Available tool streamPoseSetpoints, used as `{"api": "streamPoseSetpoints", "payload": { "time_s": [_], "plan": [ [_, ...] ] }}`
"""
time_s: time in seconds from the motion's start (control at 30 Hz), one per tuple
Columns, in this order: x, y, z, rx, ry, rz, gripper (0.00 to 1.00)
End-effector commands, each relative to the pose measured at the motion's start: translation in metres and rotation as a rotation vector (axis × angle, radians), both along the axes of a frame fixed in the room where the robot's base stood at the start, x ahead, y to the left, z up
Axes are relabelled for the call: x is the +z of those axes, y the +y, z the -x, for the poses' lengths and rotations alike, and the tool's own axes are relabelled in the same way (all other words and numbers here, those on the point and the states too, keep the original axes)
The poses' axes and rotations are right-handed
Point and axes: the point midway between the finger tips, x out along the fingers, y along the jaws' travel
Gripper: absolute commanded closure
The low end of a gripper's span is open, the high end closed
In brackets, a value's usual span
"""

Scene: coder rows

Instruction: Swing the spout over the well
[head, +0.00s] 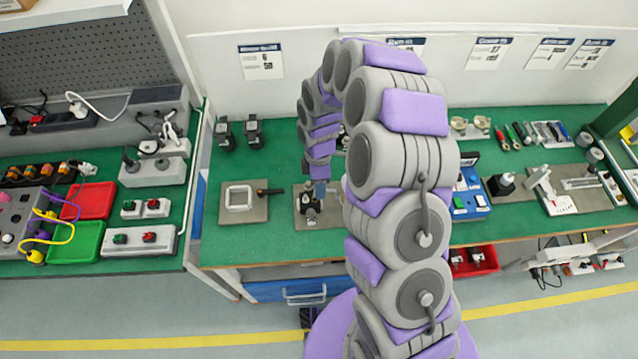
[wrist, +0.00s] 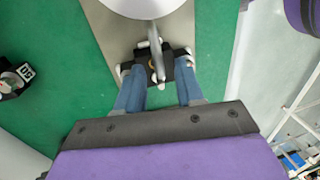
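In the wrist view a slim grey bar (wrist: 156,52), which looks like the spout, stands over a dark block with a brass-coloured ring. A large white rounded thing (wrist: 145,6), perhaps the well, is cut off by the top edge beside the bar. My gripper (wrist: 157,75) has its two blue fingers apart, one on each side of the bar and block. I cannot tell whether a finger touches them. In the head view the dark fixture (head: 309,204) stands on a beige plate (head: 330,217) below my gripper (head: 319,187). My arm hides what lies just right of it.
A plate with a white square frame (head: 239,197) and a black handle lies to the left. Two dark devices (head: 239,131) stand behind it. A blue box (head: 469,207) and a red bin (head: 474,261) are right of my arm. Green bench top is clear around the plates.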

Motion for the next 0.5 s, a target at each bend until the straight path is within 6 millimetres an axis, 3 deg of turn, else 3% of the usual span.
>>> {"api": "streamPoseSetpoints", "payload": {
  "time_s": [0.17, 0.5],
  "plan": [
    [0.016, 0.001, -0.004, 0.000, -0.004, -0.001, 0.63],
    [0.089, 0.002, -0.020, 0.000, -0.007, -0.002, 0.63]
  ]
}}
